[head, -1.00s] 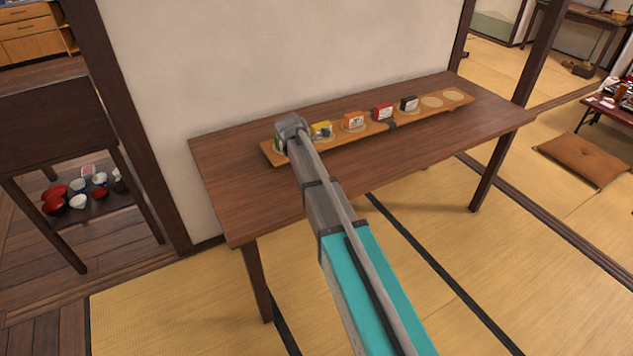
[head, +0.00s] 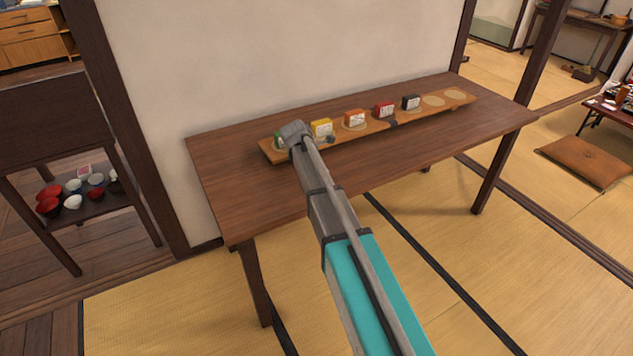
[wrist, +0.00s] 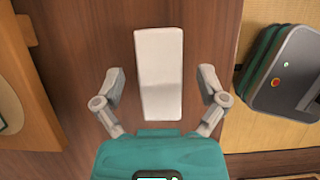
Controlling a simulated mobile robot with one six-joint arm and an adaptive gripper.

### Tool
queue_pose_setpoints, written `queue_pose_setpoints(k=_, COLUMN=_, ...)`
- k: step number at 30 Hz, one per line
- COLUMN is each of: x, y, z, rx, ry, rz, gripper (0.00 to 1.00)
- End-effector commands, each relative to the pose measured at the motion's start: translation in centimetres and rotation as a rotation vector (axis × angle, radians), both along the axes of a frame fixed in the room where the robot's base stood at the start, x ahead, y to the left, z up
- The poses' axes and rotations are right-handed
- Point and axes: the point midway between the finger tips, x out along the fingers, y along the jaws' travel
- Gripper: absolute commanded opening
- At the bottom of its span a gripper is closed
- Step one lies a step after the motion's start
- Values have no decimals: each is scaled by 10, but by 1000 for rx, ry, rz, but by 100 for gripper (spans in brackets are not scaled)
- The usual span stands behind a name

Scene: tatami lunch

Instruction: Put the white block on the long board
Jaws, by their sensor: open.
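The white block (wrist: 159,72) lies on the dark wooden table, seen from above in the wrist view. My gripper (wrist: 161,78) is open, with one finger on each side of the block and a visible gap on both sides. I cannot tell how high the fingertips are above the table. The long board (head: 446,104) runs along the back of the table in the head view. Its edge also shows at the left of the wrist view (wrist: 40,118). In the head view my arm hides the white block and the fingers.
A wall is behind the table (head: 235,195). The table's front and right are clear.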

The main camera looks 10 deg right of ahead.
Motion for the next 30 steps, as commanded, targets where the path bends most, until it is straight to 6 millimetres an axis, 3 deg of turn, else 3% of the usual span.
queue_pose_setpoints(k=17, x=0, y=0, z=0, rx=0, ry=0, rz=0, gripper=91)
queue_pose_setpoints(k=20, x=0, y=0, z=0, rx=0, ry=0, rz=0, gripper=77)
queue_pose_setpoints(k=30, x=0, y=0, z=0, rx=0, ry=0, rz=0, gripper=13)
